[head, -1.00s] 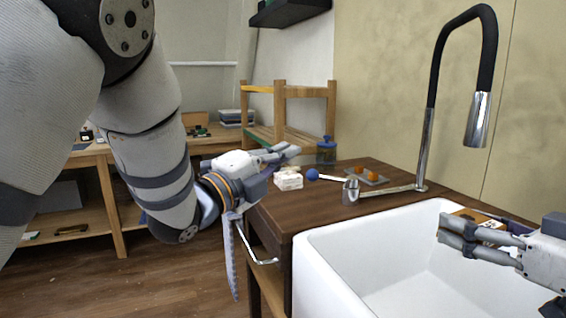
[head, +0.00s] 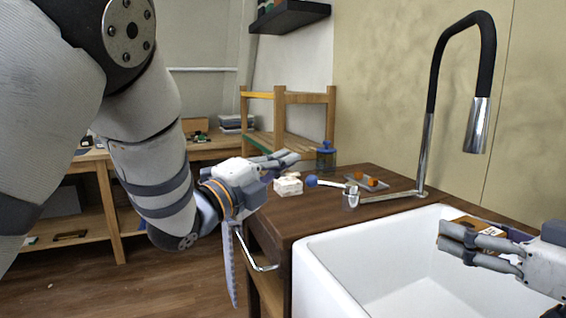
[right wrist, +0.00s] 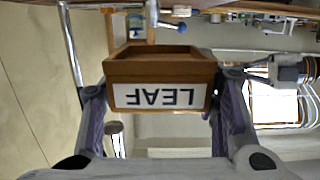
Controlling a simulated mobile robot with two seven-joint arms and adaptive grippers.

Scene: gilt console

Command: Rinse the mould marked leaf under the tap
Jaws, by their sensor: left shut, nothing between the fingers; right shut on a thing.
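The mould marked LEAF is a brown block with a white label (right wrist: 160,96), seen upside down in the right wrist view. My right gripper (right wrist: 160,85) is shut on it, one finger on each side. In the head view my right gripper (head: 450,243) is above the right part of the white sink (head: 315,262), with the mould (head: 468,221) partly hidden behind its fingers. The tap (head: 477,125) has a black hose and chrome spout, hanging above and behind the mould. No water shows. Its lever has a blue knob (head: 311,181). My left gripper (head: 288,158) is shut and empty, left of the knob.
A white block (head: 288,185) sits on the wooden counter (head: 300,212) below my left gripper. A small tray (head: 375,185) with orange pieces and a blue-lidded jar (head: 326,156) stand further back. A wooden rack (head: 280,110) is behind.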

